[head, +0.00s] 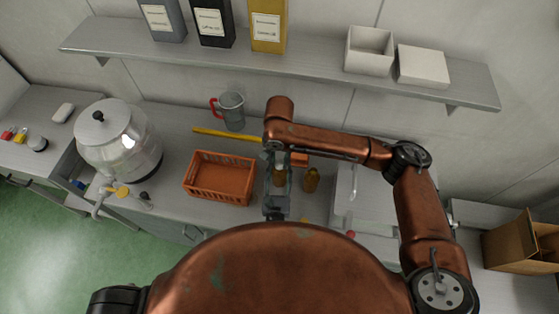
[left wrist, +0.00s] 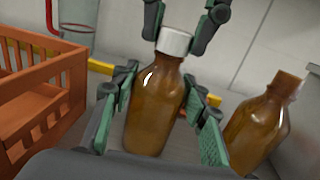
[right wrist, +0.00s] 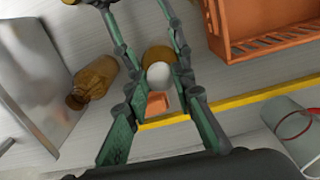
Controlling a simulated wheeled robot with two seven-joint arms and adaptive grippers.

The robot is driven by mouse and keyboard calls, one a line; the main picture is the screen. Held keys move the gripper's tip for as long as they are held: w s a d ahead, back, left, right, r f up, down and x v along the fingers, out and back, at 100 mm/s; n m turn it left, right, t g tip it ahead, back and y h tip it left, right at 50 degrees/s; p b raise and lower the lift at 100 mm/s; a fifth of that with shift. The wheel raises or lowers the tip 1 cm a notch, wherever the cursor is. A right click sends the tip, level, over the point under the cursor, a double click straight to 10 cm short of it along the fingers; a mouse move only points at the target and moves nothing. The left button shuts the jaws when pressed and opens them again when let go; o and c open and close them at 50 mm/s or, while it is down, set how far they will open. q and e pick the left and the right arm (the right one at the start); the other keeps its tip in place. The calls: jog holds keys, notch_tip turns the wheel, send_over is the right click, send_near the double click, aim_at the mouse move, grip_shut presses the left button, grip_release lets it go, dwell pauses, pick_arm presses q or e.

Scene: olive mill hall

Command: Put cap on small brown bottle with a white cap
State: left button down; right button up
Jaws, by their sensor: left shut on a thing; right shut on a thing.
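The small brown bottle (left wrist: 154,112) stands between the fingers of my left gripper (left wrist: 166,90), whose green pads close on its body from both sides. The white cap (left wrist: 174,42) sits at the top of the bottle's neck. My right gripper (left wrist: 184,28) reaches in from above with its fingertips on both sides of the cap. The right wrist view shows the cap (right wrist: 157,75) from above, over the brown bottle shoulder. How firmly the cap is seated cannot be told. In the head view the bottle (head: 279,173) is partly hidden by the grippers.
A second brown bottle (head: 312,180) stands close by on the right. An orange crate (head: 219,178) is to the left, with a yellow bar (head: 225,134) and a red-handled clear jug (head: 231,111) behind. A metal urn (head: 118,140) stands far left. A shelf (head: 280,70) hangs above.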

jog(key=m, duration=0.6)
jog(key=shift+a+m, duration=0.1)
jog(key=shift+m, duration=0.2)
jog(key=m, duration=0.5)
jog(key=o, duration=0.7)
jog(key=shift+r, duration=2.25)
jog(key=shift+c, duration=0.2)
